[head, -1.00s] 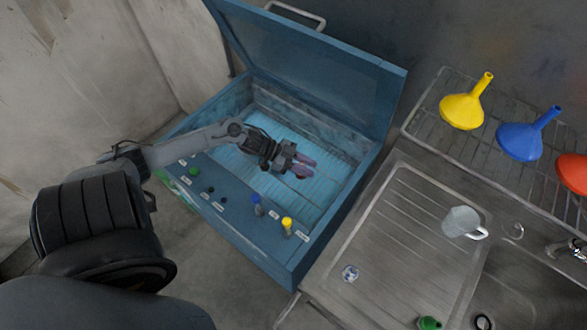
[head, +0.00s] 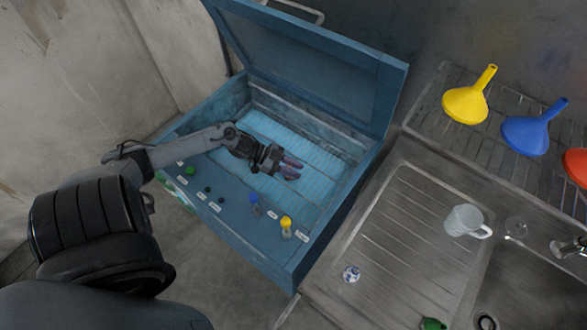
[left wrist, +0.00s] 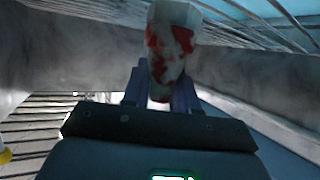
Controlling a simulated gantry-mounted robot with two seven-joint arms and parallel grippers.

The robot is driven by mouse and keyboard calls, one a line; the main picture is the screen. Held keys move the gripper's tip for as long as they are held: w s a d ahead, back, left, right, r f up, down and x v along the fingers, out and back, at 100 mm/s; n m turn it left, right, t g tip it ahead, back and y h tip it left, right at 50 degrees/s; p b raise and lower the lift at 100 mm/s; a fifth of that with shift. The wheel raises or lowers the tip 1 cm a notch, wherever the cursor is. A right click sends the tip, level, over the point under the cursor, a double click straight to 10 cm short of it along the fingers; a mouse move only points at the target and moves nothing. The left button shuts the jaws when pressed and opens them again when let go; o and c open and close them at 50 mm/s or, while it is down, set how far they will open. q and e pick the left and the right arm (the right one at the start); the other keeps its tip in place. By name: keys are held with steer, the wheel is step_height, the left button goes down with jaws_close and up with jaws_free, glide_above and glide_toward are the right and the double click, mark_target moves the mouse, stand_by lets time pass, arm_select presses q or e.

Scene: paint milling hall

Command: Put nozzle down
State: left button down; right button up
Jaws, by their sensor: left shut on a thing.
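My left gripper (head: 291,168) is over the inside of the open blue cabinet (head: 268,235), above its pale blue slatted floor (head: 310,146). It is shut on the nozzle (left wrist: 171,45), a whitish tapered piece with red stains, which shows between the fingers in the left wrist view. In the head view the nozzle is too small to make out at the fingers. I cannot tell whether it touches the slats. My right gripper is not in view.
The raised lid (head: 320,65) closes off the back.

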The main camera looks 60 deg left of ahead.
arm_select(q)
steer(key=c, duration=1.3)
jaws_free()
steer(key=shift+f, duration=0.15)
steer(key=shift+c, duration=0.2)
steer(key=o, duration=0.5)
steer(key=shift+c, duration=0.2)
steer(key=shift+r, duration=0.2)
steer(key=p+v, duration=0.1)
steer(key=v, duration=1.1)
steer(key=shift+p, duration=0.3)
